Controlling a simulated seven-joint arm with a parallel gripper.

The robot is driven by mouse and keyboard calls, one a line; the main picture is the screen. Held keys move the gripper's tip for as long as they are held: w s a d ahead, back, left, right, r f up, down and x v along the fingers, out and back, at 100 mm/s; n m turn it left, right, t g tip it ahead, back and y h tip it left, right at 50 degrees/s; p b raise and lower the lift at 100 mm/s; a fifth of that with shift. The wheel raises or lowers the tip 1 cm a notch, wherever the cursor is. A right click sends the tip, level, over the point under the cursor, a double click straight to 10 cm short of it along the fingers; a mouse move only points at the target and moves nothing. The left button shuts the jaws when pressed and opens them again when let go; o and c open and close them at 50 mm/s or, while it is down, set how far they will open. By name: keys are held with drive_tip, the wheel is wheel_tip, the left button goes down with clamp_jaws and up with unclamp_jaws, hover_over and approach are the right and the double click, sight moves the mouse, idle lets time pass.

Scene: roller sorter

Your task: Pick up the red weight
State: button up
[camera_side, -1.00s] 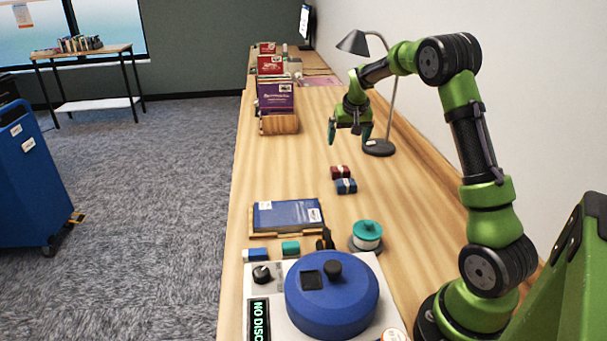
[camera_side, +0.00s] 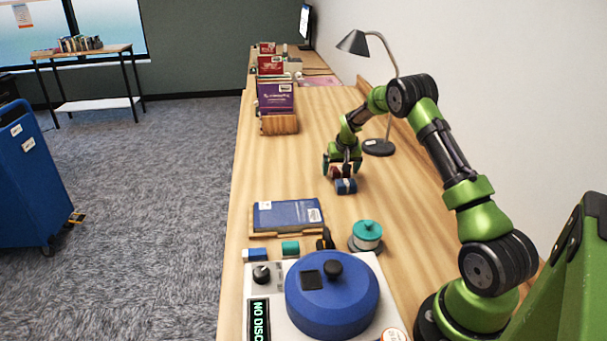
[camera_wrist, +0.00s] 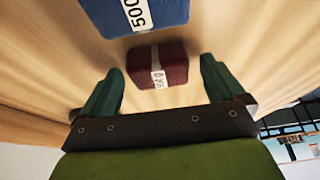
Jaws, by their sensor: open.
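The red weight (camera_wrist: 174,65) is a small dark red block with a white label band, lying on the wooden table. In the wrist view it sits between and just beyond the two teal fingers of my gripper (camera_wrist: 159,85), with space on both sides. My gripper is open and empty. In the side view my gripper (camera_side: 342,168) is low over the red weight (camera_side: 335,172), which is partly hidden by it.
A blue book (camera_side: 288,214) on a wooden stand lies nearer the camera. A teal-topped spool (camera_side: 367,233) and a machine with a blue lid (camera_side: 332,295) stand at the front. A lamp base (camera_side: 379,147) is to the right, a wooden book holder (camera_side: 279,124) at the back left.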

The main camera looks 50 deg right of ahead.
drive_tip(key=shift+w+d+f, duration=0.1)
drive_tip(key=shift+f, duration=0.15)
drive_tip(key=c, duration=1.3)
drive_tip(key=shift+r, duration=0.1)
drive_tip(key=shift+c, duration=0.8)
drive_tip(key=shift+r, duration=0.1)
